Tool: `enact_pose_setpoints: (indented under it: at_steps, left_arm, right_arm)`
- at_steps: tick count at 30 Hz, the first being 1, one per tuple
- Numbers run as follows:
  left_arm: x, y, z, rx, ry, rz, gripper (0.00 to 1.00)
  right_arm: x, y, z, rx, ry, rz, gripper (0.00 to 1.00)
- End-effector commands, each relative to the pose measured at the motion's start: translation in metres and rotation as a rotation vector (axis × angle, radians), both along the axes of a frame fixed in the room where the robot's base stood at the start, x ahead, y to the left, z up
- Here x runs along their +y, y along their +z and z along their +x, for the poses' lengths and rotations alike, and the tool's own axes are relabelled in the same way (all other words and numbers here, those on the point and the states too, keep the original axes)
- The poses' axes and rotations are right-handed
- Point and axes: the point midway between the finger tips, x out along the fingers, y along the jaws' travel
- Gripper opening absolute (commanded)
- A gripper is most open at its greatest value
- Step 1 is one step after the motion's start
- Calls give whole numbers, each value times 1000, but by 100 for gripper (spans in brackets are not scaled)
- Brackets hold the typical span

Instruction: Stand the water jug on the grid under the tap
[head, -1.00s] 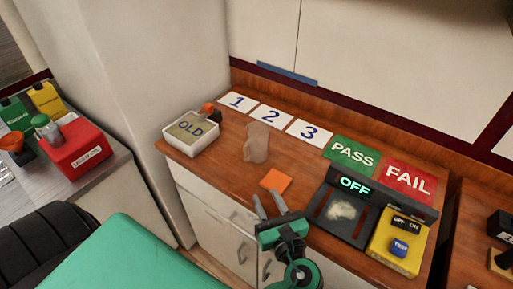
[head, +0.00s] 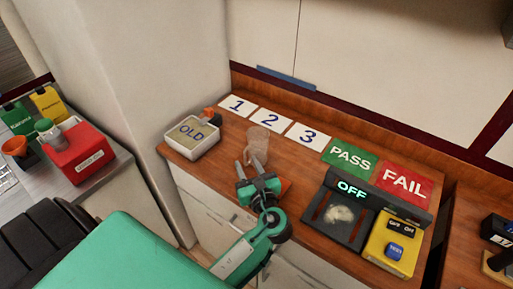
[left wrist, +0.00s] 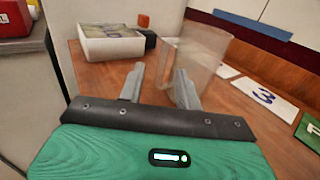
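The clear, empty-looking jug (head: 258,143) stands upright on the wooden counter, in front of cards 2 and 3. It also shows in the left wrist view (left wrist: 205,50), just beyond my fingers and toward the right. My left gripper (head: 249,163) is close in front of the jug, its fingers apart and pointing at it. In the left wrist view the right finger overlaps the jug's lower part; I cannot tell whether it touches. My right gripper is not in view. I cannot make out a tap or grid.
A white tray marked OLD (head: 192,140) stands left of the jug. PASS (head: 350,157) and FAIL (head: 403,182) cards lie behind.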

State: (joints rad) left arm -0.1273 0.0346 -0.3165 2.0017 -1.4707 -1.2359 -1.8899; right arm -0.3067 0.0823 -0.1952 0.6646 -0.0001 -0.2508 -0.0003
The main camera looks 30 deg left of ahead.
Motion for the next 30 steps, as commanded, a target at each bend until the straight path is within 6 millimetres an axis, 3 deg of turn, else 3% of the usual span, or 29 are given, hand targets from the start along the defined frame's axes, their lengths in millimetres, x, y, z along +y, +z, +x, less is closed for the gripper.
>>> enact_pose_setpoints:
  at_steps: [8, 13, 24, 30]
  left_arm:
    - [3, -1, 3, 0, -1, -1, 34]
    - [3, -1, 3, 0, -1, -1, 1]
    - [3, 0, 3, -1, -1, -2, 0]
    - [2, 14, 3, -3, 0, -3, 0]
  right_arm:
    - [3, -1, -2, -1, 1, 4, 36]
    - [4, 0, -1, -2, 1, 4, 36]
    - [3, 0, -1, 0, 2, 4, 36]
    - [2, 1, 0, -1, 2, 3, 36]
